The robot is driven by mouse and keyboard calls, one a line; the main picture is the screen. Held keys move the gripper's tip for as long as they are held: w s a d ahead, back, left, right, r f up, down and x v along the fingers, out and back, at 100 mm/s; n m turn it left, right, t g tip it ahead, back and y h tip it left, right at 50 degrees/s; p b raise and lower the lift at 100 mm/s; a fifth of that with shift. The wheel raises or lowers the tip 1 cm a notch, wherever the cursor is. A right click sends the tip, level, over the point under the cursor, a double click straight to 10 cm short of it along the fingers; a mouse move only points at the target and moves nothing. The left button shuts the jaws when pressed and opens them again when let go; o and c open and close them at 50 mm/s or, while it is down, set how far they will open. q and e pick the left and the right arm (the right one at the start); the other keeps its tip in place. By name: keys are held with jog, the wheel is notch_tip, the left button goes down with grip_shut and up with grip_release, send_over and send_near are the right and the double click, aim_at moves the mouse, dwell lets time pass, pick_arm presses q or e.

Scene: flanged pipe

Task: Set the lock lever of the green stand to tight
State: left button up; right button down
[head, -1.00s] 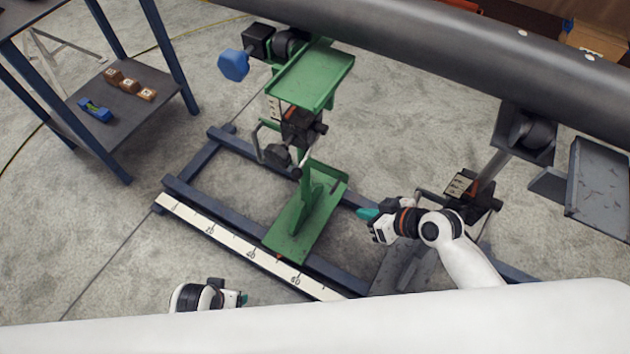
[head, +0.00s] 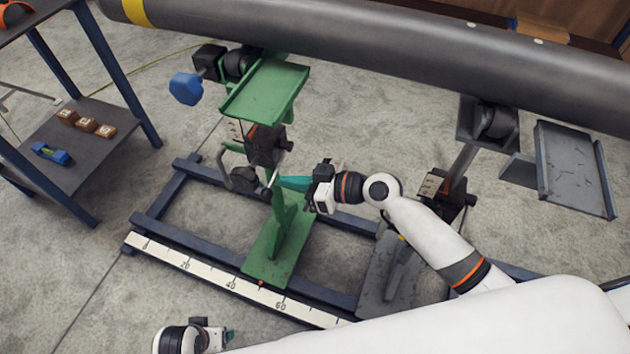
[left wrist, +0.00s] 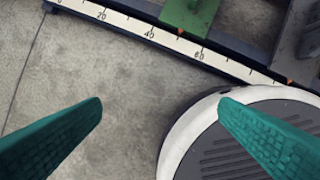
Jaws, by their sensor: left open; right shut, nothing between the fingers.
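The green stand (head: 279,244) stands on the blue frame, with its green tray (head: 265,88) under the pipe. A dark clamp block with an orange mark sits on its post. A thin pale lever (head: 274,176), which looks like the lock lever, hangs down from this block. My right gripper (head: 284,183) is shut and empty, its teal fingertips pointing left close to the lever's lower end. I cannot tell whether they touch. My left gripper (head: 229,335) is low at the bottom edge; in the left wrist view (left wrist: 160,108) it is open and empty above the floor.
The big grey pipe (head: 400,50) crosses above the stands. A grey stand (head: 390,275) is to the right, behind my right arm. A scale strip (head: 205,273) runs along the frame's front. A blue-legged shelf (head: 85,165) holds blocks at left.

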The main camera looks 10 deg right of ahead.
aim_at(276, 172)
pick_arm(q)
jog(key=shift+w+r+b, duration=0.2)
jog(key=shift+r+b, duration=0.2)
jog(key=shift+r, duration=0.9)
pick_arm(e)
jog(key=shift+w+a+f, duration=0.25)
jog(key=shift+a+f, duration=0.2)
jog(key=shift+f, duration=0.2)
jog(key=shift+w+a+f, duration=0.2)
jog(key=shift+a+f, duration=0.3)
jog(key=shift+f, duration=0.2)
jog(key=shift+w+a+f, duration=0.25)
jog(key=shift+a+f, duration=0.2)
jog(key=shift+f, duration=0.2)
